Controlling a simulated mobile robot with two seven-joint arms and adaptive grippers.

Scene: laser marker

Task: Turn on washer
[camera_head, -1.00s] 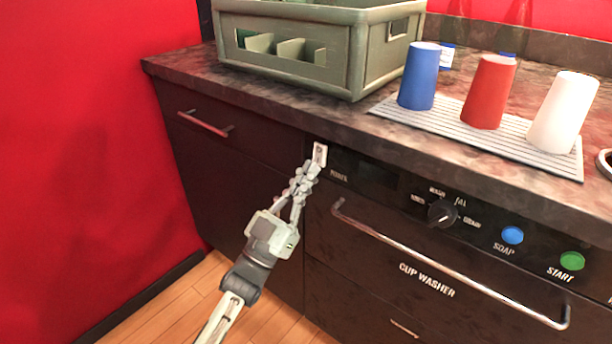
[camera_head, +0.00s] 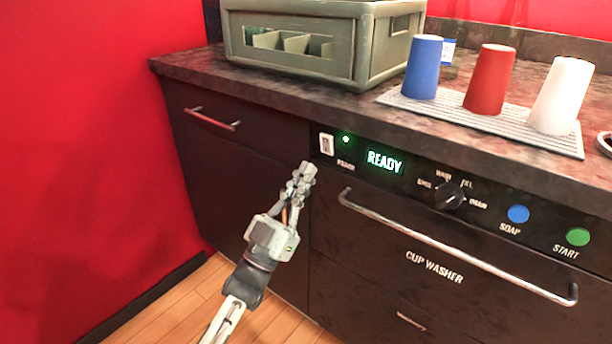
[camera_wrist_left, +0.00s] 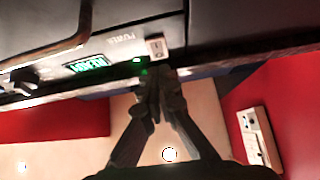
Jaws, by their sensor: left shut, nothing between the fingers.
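The cup washer (camera_head: 400,235) is a dark front panel unit under the counter. Its white power switch (camera_head: 326,144) sits at the panel's left end, and it also shows in the left wrist view (camera_wrist_left: 157,48). A green light (camera_head: 346,139) glows beside the switch, and the display (camera_head: 384,161) reads READY in green. My left gripper (camera_head: 305,172) is shut and empty, a little below the switch and apart from it in the head view. Its closed fingers also show in the left wrist view (camera_wrist_left: 165,78). My right gripper is not in view.
A dial (camera_head: 449,196), a blue SOAP button (camera_head: 518,214) and a green START button (camera_head: 577,237) line the panel. A long handle (camera_head: 450,247) sticks out below. On the counter stand a green crate (camera_head: 300,50) and blue, red and white cups on a mat (camera_head: 478,120).

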